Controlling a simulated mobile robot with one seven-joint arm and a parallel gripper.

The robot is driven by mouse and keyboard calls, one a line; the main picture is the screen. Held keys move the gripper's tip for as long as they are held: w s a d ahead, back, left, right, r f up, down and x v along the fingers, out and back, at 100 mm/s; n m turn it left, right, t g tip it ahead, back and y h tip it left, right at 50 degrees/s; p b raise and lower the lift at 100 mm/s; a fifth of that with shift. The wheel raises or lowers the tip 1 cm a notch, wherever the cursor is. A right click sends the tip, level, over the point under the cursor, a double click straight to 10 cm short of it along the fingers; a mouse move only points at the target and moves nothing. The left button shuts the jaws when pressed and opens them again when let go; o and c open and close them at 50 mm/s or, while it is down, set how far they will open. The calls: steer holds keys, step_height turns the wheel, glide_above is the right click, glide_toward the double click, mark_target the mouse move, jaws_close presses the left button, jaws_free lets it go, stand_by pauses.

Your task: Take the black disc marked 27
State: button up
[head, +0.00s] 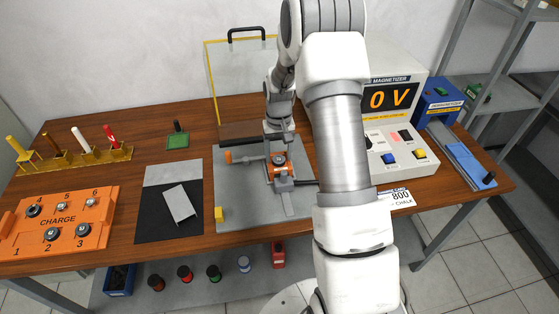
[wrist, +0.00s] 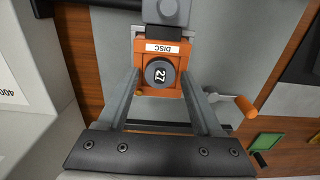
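The black disc marked 27 (wrist: 158,74) sits in an orange holder (wrist: 172,88) labelled DISC, with its number face toward the wrist camera. In the head view the orange holder (head: 270,176) stands in the middle of the grey plate (head: 240,198). My gripper (wrist: 160,72) is open, with one finger on each side of the disc in the wrist view. A gap shows between each fingertip and the disc. How far the fingertips are above the disc is hard to tell.
An orange-ended crank (wrist: 240,104) is beside the holder. A magnetizer (head: 409,130) reading 0 V stands at the right. A clear guard (head: 240,72) rises behind the plate.

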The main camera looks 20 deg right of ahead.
jaws_close()
steer(key=shift+r+p, duration=1.55)
steer(key=shift+r, duration=0.95)
